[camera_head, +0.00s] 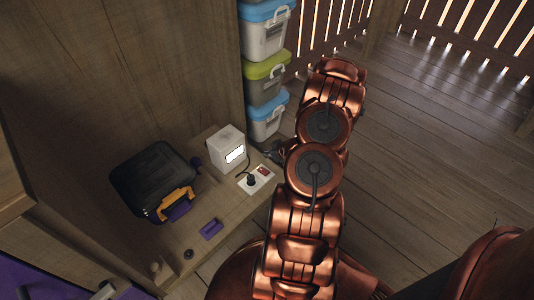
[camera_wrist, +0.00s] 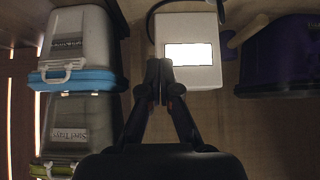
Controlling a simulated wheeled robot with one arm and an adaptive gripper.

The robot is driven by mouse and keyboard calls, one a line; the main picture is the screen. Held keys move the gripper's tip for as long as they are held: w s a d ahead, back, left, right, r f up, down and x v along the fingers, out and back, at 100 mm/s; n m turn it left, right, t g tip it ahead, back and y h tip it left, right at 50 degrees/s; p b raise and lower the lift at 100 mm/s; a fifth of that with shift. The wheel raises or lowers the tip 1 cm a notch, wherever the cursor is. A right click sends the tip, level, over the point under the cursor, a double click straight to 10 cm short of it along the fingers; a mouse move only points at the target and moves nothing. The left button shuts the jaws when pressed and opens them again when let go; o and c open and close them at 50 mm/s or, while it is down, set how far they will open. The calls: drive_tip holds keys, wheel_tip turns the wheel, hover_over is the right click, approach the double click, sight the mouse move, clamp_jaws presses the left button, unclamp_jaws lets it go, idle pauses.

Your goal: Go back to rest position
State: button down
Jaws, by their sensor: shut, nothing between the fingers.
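My gripper (camera_wrist: 160,82) shows in the wrist view with its two dark fingers together and nothing between them. In the head view my copper arm reaches up the middle of the picture. A dark part of my gripper (camera_head: 271,152) shows left of the arm, to the right of the white box (camera_head: 227,147), and is mostly hidden by the arm.
Lidded bins (camera_head: 265,85) stand stacked behind the bench, close to my arm. A black case with an orange handle (camera_head: 152,178), a socket plate (camera_head: 255,180) and a purple block (camera_head: 212,229) are on the wooden bench (camera_head: 232,220). Open plank floor (camera_head: 430,150) lies right.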

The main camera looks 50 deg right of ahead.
idle(0.3)
drive_tip(key=a+r+g+h+p, duration=0.15)
drive_tip(key=a+r+p, duration=0.35)
drive_tip(key=r, duration=0.8)
drive_tip(key=a+r+g+p, duration=0.3)
drive_tip(key=r+p, duration=0.4)
drive_tip(key=r, duration=0.7)
drive_tip(key=a+r+g+h+p, duration=0.15)
drive_tip(key=a+r+p, duration=0.35)
drive_tip(key=r, duration=0.8)
drive_tip(key=s+a+r+g+y+p, duration=0.1)
drive_tip(key=s+a+r+g+p, duration=0.1)
drive_tip(key=s+a+r+p, duration=0.7)
drive_tip(key=s+a+r+g+y+p, duration=0.2)
drive_tip(key=s+a+r+p, duration=0.6)
drive_tip(key=s+a+r, duration=0.6)
drive_tip(key=s+r, duration=0.3)
drive_tip(key=r, duration=0.6)
drive_tip(key=shift+s+a+g+p, duration=0.15)
drive_tip(key=shift+a+g+p, duration=0.15)
drive_tip(key=shift+p, duration=0.1)
